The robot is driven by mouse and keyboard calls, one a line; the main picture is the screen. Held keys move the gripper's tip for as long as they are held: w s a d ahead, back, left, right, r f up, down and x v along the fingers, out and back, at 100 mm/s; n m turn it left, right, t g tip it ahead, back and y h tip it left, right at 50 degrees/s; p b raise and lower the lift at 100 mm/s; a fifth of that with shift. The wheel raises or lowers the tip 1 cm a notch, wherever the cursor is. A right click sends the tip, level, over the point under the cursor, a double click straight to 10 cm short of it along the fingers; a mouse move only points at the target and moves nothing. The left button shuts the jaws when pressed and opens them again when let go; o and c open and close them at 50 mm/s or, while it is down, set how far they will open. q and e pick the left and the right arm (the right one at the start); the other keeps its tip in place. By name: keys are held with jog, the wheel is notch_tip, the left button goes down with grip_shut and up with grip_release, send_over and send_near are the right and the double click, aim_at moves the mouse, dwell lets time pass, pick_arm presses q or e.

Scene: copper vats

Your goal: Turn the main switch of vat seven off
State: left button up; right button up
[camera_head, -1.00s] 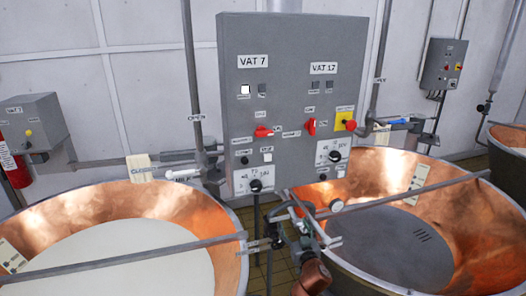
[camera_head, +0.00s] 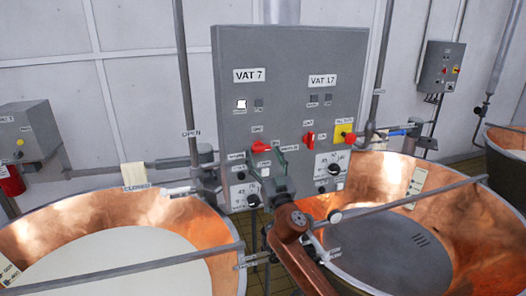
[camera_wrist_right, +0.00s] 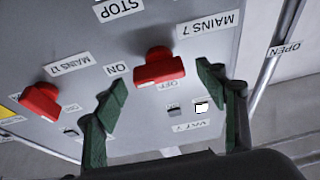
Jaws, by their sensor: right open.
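The red main switch of vat seven (camera_head: 260,146) is on the grey control panel under the VAT 7 label (camera_head: 249,75). Its handle lies roughly sideways. In the right wrist view the switch (camera_wrist_right: 158,68) sits near the MAINS 7, ON and OFF labels, ON at its left and OFF just below it. A small white lamp (camera_head: 241,104) above it is lit. My right gripper (camera_head: 268,163) is open, just below and in front of the switch. In the wrist view its green fingers (camera_wrist_right: 162,100) stand apart, either side of the handle, with no visible contact. My left gripper is not in view.
The similar red VAT 17 switch (camera_head: 309,140) and a red button on a yellow plate (camera_head: 344,134) are close by on the right. Copper vats (camera_head: 110,225) stand below, with metal bars across them. Pipes and valves flank the panel.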

jog(key=shift+x, duration=0.75)
jog(key=shift+c, duration=0.7)
jog(key=c, duration=1)
